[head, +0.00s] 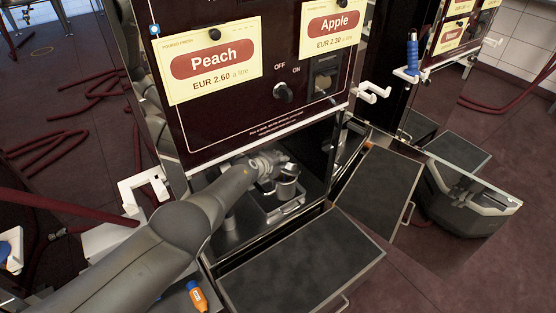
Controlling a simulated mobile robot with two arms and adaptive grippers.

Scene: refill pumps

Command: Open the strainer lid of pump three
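A dark red pump cabinet (215,115) with Peach and Apple price cards stands in front of me; no pump number is readable. In its low open recess, a small metal cup-shaped part (287,186), perhaps the strainer, stands on a grey block (283,207). A dark piece shows at its top; I cannot tell whether this is the lid or how it sits. My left arm reaches into the recess from the lower left. My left gripper (270,165) is right at the metal part, and its fingers are too small and overlapped to read. My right gripper is out of view.
Dark-topped open drawers or flaps (300,268) and (378,190) jut out below the recess. A blue-handled nozzle (412,55) hangs at the right. A grey crate (465,200) stands at the right. Red hoses (50,145) cross the floor.

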